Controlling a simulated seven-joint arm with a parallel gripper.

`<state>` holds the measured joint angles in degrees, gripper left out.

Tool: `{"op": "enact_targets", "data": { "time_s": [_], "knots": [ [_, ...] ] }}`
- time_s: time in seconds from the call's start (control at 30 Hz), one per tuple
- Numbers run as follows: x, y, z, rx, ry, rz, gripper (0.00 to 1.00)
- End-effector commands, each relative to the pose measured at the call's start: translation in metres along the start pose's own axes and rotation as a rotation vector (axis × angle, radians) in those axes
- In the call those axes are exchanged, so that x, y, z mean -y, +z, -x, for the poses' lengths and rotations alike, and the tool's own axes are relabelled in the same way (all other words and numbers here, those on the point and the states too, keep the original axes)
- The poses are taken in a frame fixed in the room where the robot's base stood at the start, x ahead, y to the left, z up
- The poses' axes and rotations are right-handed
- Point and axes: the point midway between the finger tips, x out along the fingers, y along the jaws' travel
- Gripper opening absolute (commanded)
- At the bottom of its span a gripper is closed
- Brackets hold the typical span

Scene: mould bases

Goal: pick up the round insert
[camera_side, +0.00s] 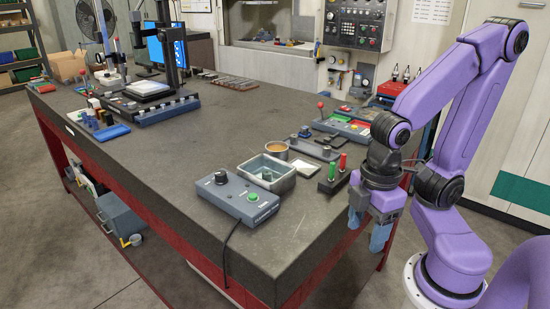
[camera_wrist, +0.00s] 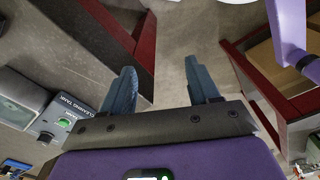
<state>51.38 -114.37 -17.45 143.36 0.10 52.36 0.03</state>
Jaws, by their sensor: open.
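My gripper (camera_side: 368,228) hangs at the right end of the bench, its two blue fingers spread and empty. In the wrist view my gripper (camera_wrist: 160,65) is also open, with floor and red bench frame between and beyond the fingers. I cannot identify a round insert for certain. A round tan dish-like piece (camera_side: 277,150) sits on the bench behind the metal tank, to the left of my gripper and well apart from it. The tank also shows at the left of the wrist view (camera_wrist: 20,88).
A grey control box (camera_side: 237,196) with knob and green button stands by the tank, its cable hanging over the edge. A block with red and green handles (camera_side: 332,178) stands near my gripper. A stand (camera_side: 150,106) is at the far left. The bench middle (camera_side: 200,145) is clear.

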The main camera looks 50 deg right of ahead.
Motion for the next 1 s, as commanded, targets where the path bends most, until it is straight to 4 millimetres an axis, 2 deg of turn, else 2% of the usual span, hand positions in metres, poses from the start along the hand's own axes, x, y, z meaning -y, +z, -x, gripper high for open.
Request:
{"op": "enact_targets", "data": {
  "time_s": [0.67, 0.77, 0.87, 1.0],
  "knots": [
    [-0.002, -0.003, 0.001, 0.0, 0.0, 0.001, 0.6],
    [-0.011, -0.015, 0.007, 0.0, 0.002, 0.01, 0.6],
    [-0.029, -0.035, 0.017, 0.001, 0.004, 0.031, 0.6],
    [-0.067, -0.065, 0.034, 0.007, 0.006, 0.074, 0.6]
  ]
}}
